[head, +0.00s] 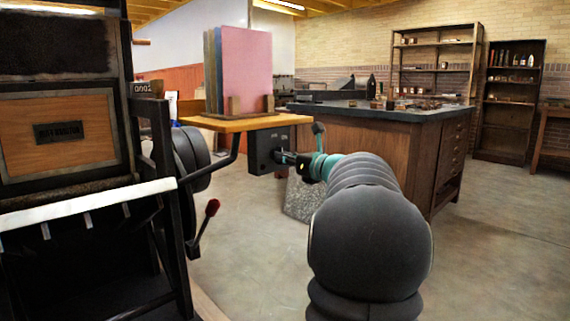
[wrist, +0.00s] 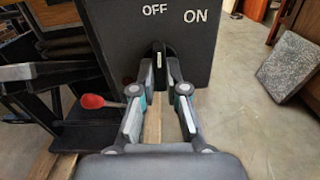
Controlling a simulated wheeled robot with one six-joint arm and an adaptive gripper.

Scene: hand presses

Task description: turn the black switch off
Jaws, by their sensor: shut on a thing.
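The black switch (wrist: 158,52) is a short dark lever on the face of a black box marked OFF and ON in white. In the wrist view the lever stands below the labels, more in line with OFF than with ON. My gripper (wrist: 161,73) is shut on the lever, one finger on each side, and the fingers hide its lower part. In the head view my gripper (head: 284,158) reaches the black switch box (head: 264,149) from the right, under a wooden shelf. The lever is too small to make out there.
The wooden shelf (head: 245,123) above the box holds upright coloured boards (head: 246,65). A red-knobbed lever (head: 212,207) hangs at the left by the press (head: 62,130); its red knob (wrist: 92,101) also shows in the wrist view. A grey block (head: 302,200) lies on the floor. Open floor is at right.

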